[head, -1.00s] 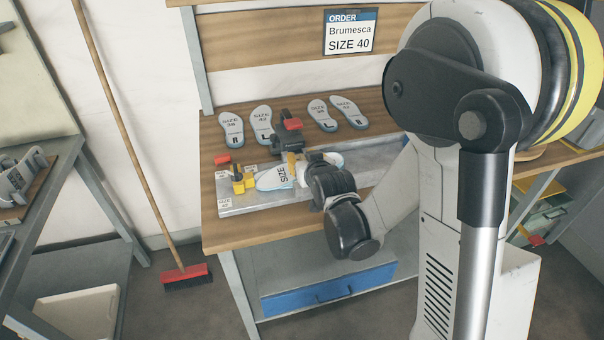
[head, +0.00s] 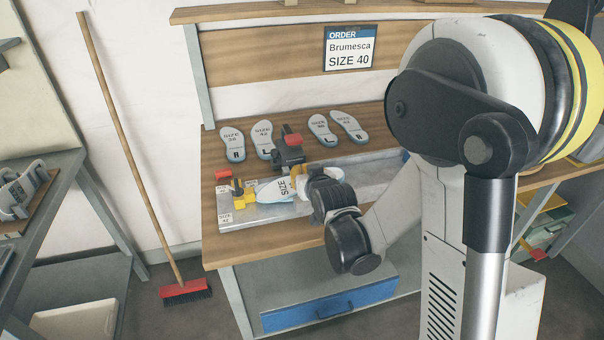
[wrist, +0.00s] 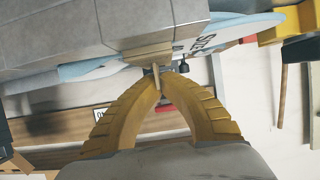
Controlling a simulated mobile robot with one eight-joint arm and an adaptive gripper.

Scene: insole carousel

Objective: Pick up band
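In the wrist view, a tan band (wrist: 140,55) lies across the pale blue and white insole (wrist: 228,34), close to a grey block. A narrow tan tab hangs down from it. The two yellow curved fingers of my gripper (wrist: 163,77) come together at this tab and appear shut on it. In the head view, my gripper (head: 298,175) is at the right part of the insole marked SIZE (head: 272,190), which lies on the grey fixture plate.
Several loose insoles (head: 232,145) lie along the back of the wooden bench (head: 225,250). A black clamp with a red handle (head: 292,140) stands just behind the held insole. A yellow clamp (head: 243,194) stands at its left. A broom (head: 184,290) leans left of the bench.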

